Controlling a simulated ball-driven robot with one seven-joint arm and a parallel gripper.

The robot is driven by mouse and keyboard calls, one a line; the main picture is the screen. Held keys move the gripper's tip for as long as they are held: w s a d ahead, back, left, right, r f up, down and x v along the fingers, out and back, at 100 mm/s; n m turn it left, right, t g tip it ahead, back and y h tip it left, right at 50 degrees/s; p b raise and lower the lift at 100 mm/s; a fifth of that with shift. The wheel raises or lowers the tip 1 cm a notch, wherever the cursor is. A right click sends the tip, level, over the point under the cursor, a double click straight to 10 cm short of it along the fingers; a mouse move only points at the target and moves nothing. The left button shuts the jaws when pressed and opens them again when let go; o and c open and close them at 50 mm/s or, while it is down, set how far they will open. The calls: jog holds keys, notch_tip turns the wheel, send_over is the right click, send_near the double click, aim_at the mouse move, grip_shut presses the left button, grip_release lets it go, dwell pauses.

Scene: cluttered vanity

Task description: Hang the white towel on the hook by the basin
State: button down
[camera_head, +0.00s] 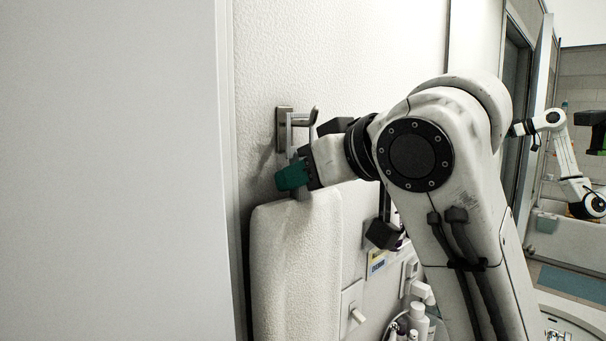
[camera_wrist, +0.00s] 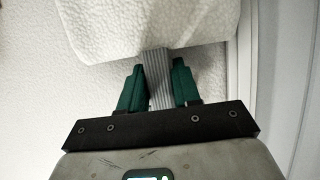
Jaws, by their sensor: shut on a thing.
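The white towel (camera_head: 292,265) hangs down along the wall at the left of the head view, below the hook. It also fills the top of the wrist view (camera_wrist: 150,25). My gripper (camera_head: 293,176) is shut on the towel's grey ribbed loop (camera_wrist: 157,80), with the green fingers (camera_wrist: 158,88) on either side of it. The metal hook (camera_head: 297,121) is on the wall just above my gripper, its prong turned up at the right end. A pale strip shows close to the prong; I cannot tell whether the loop is around the hook or beside it.
A plain white panel (camera_head: 110,170) stands close on the left. Below my arm are a wall switch (camera_head: 355,314) and several bottles (camera_head: 418,318) by the basin (camera_head: 575,318). My arm hides part of the wall.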

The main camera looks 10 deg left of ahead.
jog(key=c, duration=0.7)
grip_release()
